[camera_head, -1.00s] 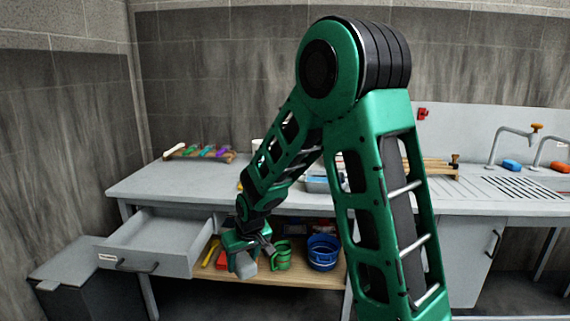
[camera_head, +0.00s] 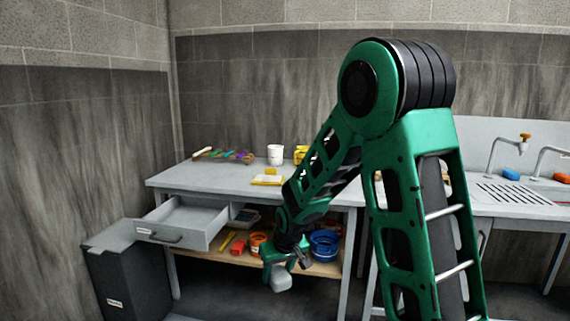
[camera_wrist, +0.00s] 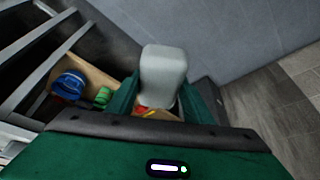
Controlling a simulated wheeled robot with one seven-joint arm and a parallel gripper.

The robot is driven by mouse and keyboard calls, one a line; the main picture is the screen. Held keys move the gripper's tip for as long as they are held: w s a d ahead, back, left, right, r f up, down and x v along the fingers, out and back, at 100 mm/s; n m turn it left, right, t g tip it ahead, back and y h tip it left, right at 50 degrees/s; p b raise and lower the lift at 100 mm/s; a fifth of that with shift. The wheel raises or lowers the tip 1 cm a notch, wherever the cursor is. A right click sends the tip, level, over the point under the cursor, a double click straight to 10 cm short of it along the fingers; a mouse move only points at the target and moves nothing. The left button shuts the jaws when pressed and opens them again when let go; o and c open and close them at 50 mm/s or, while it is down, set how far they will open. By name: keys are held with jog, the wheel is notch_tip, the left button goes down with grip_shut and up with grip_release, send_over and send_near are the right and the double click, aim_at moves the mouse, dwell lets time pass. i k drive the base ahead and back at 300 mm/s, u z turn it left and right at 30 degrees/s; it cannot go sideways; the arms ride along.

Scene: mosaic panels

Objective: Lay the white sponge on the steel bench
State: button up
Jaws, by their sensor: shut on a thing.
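My gripper (camera_head: 281,264) is shut on a pale grey-white block, which looks like the white sponge (camera_head: 282,279), and holds it low in front of the bench's lower shelf. In the wrist view the sponge (camera_wrist: 164,78) sticks out from between the green fingers of my gripper (camera_wrist: 160,100). The steel bench (camera_head: 215,177) stands behind, its grey top well above the sponge. My arm hides the right part of that top.
The shelf holds an orange tub (camera_head: 257,241) and blue tubs (camera_head: 324,246). A yellow item (camera_head: 267,179), white tub (camera_head: 275,154) and pen rack (camera_head: 223,156) are on top. The front left of the top is clear.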

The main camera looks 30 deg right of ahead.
aim_at(226, 178)
jog(key=z, duration=0.35)
jog(key=i, duration=1)
jog(key=u, duration=0.05)
